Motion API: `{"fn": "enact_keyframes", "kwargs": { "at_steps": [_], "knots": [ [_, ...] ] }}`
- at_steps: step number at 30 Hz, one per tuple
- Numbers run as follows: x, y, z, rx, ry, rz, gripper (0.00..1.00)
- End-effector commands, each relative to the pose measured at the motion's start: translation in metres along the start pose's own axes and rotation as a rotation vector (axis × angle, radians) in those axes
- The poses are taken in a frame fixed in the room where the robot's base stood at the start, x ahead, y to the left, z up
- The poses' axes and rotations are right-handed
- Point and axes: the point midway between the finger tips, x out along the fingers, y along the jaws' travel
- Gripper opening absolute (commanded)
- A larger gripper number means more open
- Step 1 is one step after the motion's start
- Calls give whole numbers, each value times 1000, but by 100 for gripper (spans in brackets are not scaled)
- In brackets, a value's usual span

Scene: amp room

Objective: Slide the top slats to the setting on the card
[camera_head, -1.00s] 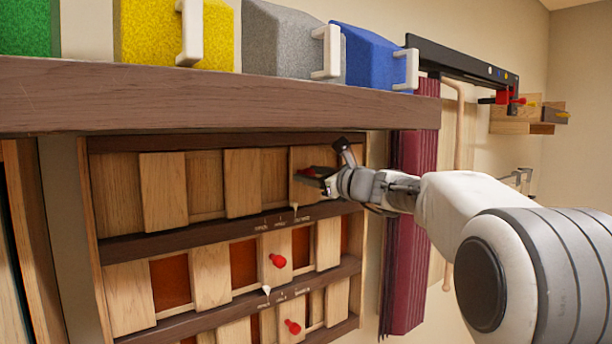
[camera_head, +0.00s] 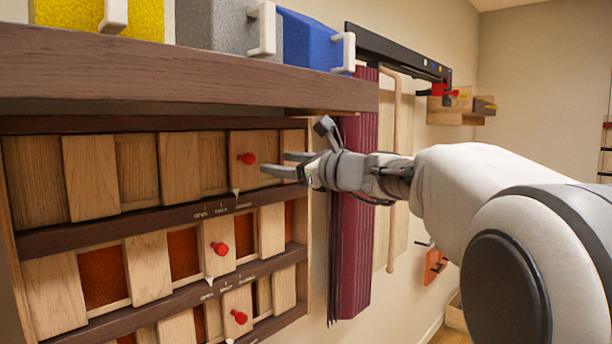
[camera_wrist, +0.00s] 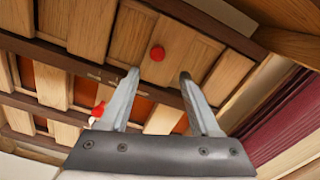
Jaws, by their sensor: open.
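The top slats (camera_head: 181,178) are a row of light wooden boards in the top frame; darker wood shows between them, with no orange panel. Their red knob (camera_head: 247,158) is on a right-hand slat. A pale pointer (camera_head: 236,191) below it is near the right-hand mark of the printed scale (camera_head: 222,208). My gripper (camera_head: 279,164) is open and empty, its fingertips just right of the knob and apart from it in the head view. In the wrist view the knob (camera_wrist: 157,53) appears beyond the gap between the open fingers (camera_wrist: 159,75). No setting card is identifiable.
Lower slat rows with red knobs (camera_head: 220,248) (camera_head: 239,317) show orange panels between boards. A thick wooden shelf (camera_head: 180,80) overhangs the slats and carries coloured boxes. A maroon pleated hanging (camera_head: 352,220) is close to the right, behind my gripper.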

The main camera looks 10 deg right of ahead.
Motion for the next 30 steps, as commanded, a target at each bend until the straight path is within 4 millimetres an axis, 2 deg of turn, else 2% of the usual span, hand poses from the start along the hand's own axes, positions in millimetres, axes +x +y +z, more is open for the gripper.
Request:
{"fn": "enact_keyframes", "kwargs": {
  "at_steps": [1,3,10,15,24,26,28,30],
  "knots": [
    [-14,0,-2,-2,0,-4,63],
    [-29,0,-2,-1,0,-3,63],
    [-61,0,0,0,0,-2,63],
    [-68,0,0,0,1,-1,63],
    [-68,1,0,-6,4,2,63],
    [-69,8,-2,-30,17,13,63],
    [-72,22,-8,-92,49,41,63],
    [-77,45,-17,-193,101,89,63]
  ]
}}
